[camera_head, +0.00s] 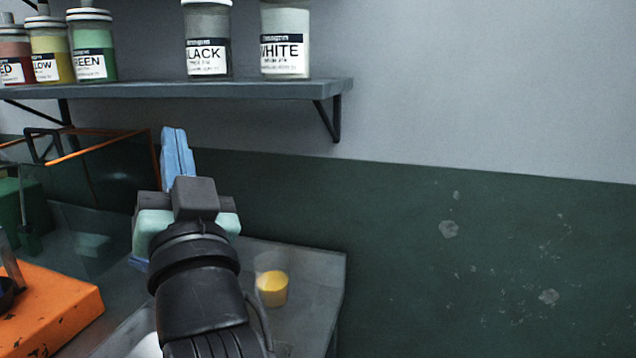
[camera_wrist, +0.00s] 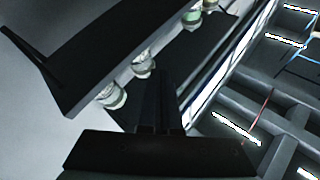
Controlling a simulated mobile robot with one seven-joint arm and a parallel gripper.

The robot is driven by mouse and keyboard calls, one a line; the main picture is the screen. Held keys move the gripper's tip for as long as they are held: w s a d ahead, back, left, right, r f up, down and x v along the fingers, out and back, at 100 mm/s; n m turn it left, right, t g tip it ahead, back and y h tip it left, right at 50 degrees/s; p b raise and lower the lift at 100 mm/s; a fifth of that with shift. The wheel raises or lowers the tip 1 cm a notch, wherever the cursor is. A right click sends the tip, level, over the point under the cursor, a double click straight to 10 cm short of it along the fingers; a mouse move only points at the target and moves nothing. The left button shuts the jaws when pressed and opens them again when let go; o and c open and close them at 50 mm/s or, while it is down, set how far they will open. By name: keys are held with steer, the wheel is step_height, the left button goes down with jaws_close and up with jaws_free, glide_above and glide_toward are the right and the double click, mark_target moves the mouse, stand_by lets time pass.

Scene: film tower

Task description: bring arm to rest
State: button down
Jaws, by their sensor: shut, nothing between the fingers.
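My gripper (camera_head: 177,152) is raised above the grey bench (camera_head: 322,265), with its blue fingers pointing up and away, below the shelf. The fingers are together and nothing shows between them. In the wrist view my gripper (camera_wrist: 158,85) shows as a dark shape at the lower middle, with the shelf's dark underside (camera_wrist: 110,50) at the upper left.
A wall shelf (camera_head: 230,89) holds several labelled paint jars, among them black (camera_head: 207,42) and white (camera_head: 285,42). A clear cup with yellow contents (camera_head: 272,288) stands on the bench, right of my arm. A glass-sided tank (camera_head: 100,178) and an orange device (camera_head: 50,305) are left.

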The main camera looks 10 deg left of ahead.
steer(key=s+d+r+m+t+h, duration=0.1)
steer(key=s+d+r+t+h, duration=0.25)
steer(key=d, duration=0.35)
steer(key=s+d+r+m+t+h, duration=0.1)
steer(key=s+d+r+t+h, duration=0.15)
steer(key=d+r+h, duration=0.4)
steer(key=s+d+r+m+t+h, duration=0.1)
steer(key=s+d+t+h, duration=0.2)
steer(key=d, duration=0.6)
step_height(320, 180, up, 17)
steer(key=s+p, duration=0.1)
steer(key=p, duration=1.6)
steer(key=shift+g+h, duration=0.3)
steer(key=shift+h, duration=0.1)
